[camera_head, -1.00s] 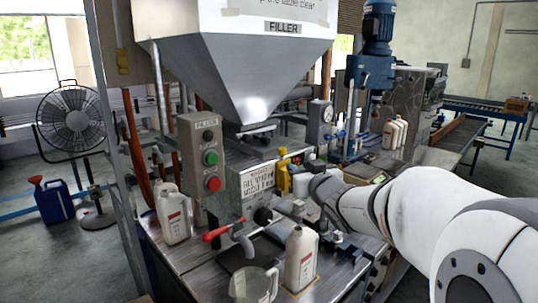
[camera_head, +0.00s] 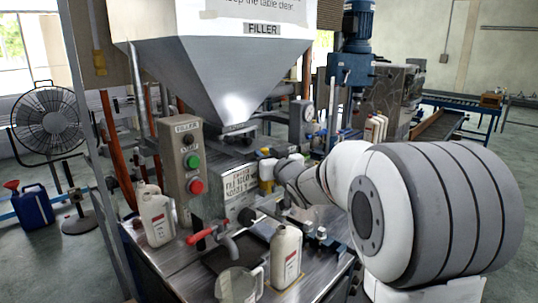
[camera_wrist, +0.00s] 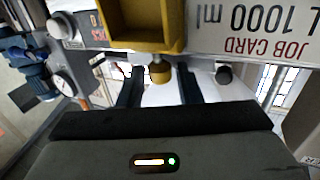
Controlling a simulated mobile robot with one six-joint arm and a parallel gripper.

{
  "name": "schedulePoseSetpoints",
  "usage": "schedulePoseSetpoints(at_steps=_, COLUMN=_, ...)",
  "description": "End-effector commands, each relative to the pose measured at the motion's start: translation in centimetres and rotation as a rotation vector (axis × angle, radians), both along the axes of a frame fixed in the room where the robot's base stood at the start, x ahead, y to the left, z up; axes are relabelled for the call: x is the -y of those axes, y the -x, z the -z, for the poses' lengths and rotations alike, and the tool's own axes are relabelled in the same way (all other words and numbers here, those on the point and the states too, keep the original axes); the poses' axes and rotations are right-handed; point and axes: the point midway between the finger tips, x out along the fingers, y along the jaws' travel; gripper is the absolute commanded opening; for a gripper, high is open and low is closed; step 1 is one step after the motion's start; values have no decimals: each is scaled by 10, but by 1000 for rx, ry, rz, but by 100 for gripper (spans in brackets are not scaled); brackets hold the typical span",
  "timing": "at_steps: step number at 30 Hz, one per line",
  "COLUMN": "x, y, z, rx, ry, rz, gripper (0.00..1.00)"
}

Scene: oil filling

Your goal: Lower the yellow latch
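The yellow latch (camera_wrist: 145,22) shows at the top of the wrist view as a boxy yellow body with a small round knob at its lower end. My gripper (camera_wrist: 160,74) is open, with its two dark fingers on either side of the knob and a visible gap to each. I cannot tell how deep the knob sits between the fingers. In the head view, only part of the yellow latch (camera_head: 266,167) shows beside the filler, next to my wrist. My fingers are hidden there by my own arm.
A job card (camera_wrist: 255,28) is beside the latch. In the head view, a control box (camera_head: 184,160) with green and red buttons, a red-handled spout (camera_head: 207,234), a clear jug (camera_head: 238,284) and a white bottle (camera_head: 286,256) stand on or above the metal table.

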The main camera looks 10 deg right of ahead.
Motion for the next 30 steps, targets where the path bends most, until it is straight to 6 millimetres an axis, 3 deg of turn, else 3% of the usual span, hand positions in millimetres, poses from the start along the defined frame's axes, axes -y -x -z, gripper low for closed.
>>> schedulePoseSetpoints(at_steps=2, x=0, y=0, z=0, rx=0, ry=0, rz=0, gripper=31)
schedulePoseSetpoints(at_steps=13, x=1, y=0, z=0, rx=0, ry=0, rz=1, gripper=1)
schedulePoseSetpoints(at_steps=30, x=0, y=3, z=5, rx=31, ry=-23, rz=-5, gripper=0)
